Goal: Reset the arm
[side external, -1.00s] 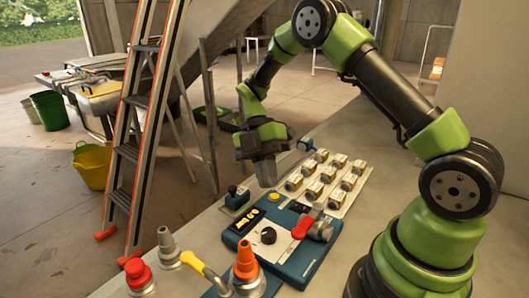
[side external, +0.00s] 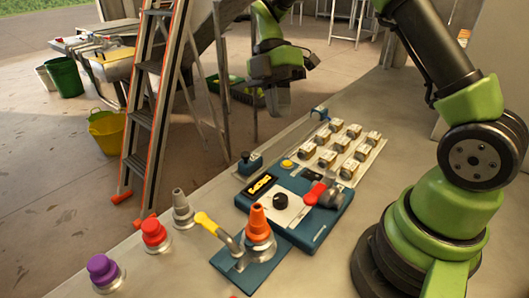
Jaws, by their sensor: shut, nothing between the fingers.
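My gripper (side external: 280,103) is up in the air above the far side of the bench, pointing down. It is shut and empty, apart from everything on the bench. Below it and nearer the camera lies the blue control unit (side external: 292,205) with a lit yellow display (side external: 259,188), a black knob (side external: 280,201) and a red-handled lever (side external: 316,192). The writing on the display is too small to read surely.
An orange cone-shaped fitting (side external: 258,224) and a yellow-handled lever (side external: 212,226) stand in front. Grey (side external: 182,210), red (side external: 153,233) and purple (side external: 103,270) fittings line the left edge. Several small labelled blocks (side external: 327,158) sit behind the unit. A ladder (side external: 149,100) stands left of the bench.

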